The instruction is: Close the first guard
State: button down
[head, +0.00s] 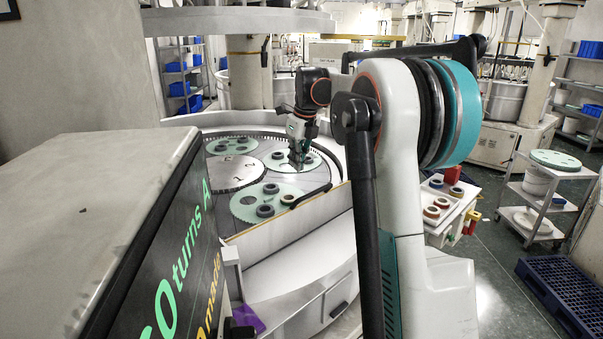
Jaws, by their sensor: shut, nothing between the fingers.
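A round lapping machine stands in front of me, with its dark plate (201,172) showing. A pale panel (290,218) with a straight upper edge and a black bar handle (312,195) is at the near side of the plate; it looks like a guard, but I cannot tell whether it is the first one. My gripper (298,166) is shut and empty, pointing down over the far-right green carrier disc (313,160), beyond the handle and apart from it. My arm hides the machine's right side.
Several carrier discs with dark rings lie on the plate, such as the near green one (242,207). A grey-topped cabinet (90,190) blocks the near left. A parts tray (437,207), a white trolley (540,195) and a blue pallet (565,290) stand at right.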

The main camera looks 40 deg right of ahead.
aim_at(255, 244)
jog(key=i+l, duration=0.1)
jog(key=l, duration=0.5)
jog(key=i+l, duration=0.1)
jog(key=l, duration=0.55)
